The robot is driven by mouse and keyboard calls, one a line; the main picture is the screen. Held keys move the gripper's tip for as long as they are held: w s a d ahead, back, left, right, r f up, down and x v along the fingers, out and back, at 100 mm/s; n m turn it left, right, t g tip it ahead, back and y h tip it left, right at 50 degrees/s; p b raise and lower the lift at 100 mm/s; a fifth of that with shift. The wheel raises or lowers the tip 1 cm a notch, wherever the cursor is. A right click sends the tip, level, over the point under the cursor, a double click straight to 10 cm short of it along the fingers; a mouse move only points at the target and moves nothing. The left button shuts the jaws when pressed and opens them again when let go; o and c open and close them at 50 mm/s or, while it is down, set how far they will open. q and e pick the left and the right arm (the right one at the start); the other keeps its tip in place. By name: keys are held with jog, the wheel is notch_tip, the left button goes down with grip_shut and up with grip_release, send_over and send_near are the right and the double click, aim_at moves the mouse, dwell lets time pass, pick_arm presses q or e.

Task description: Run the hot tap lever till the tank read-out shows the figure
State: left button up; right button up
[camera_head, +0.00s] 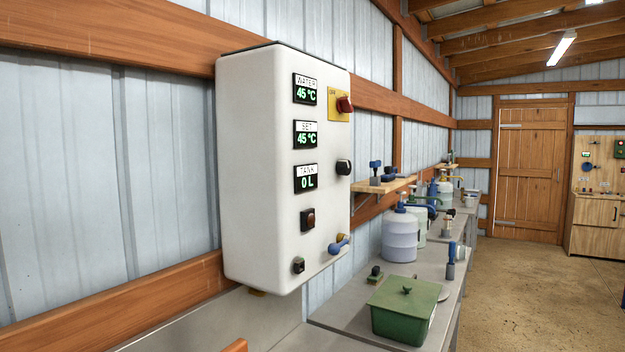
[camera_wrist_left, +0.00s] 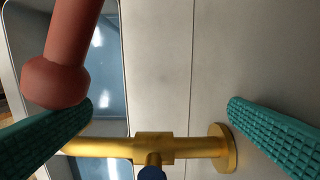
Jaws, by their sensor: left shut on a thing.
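The white control box (camera_head: 260,170) on the wall shows WATER 45 °C, SET 45 °C and a tank read-out (camera_head: 306,179) of 0 L. In the left wrist view, a brass tap (camera_wrist_left: 154,147) with a round flange runs across between the teal fingers of my left gripper (camera_wrist_left: 160,105). A red lever (camera_wrist_left: 68,55) with a thick end hangs at upper left, close to the left finger. My left gripper is shut on part of the tap; the exact grip is unclear, and the fingers look wide apart. My right gripper is in neither view.
The box carries a red switch (camera_head: 344,105) on a yellow plate, a black knob (camera_head: 343,167) and a blue-handled lever (camera_head: 339,246). A green lidded box (camera_head: 403,308) and a pale jug (camera_head: 400,238) stand on the grey bench.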

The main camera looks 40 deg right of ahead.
pick_arm(q)
notch_tip(320, 180, up, 6)
jog(key=a+p, duration=0.2)
jog(key=p, duration=0.1)
jog(key=shift+w, duration=0.15)
jog(key=shift+f, duration=0.1)
dwell(0.3)
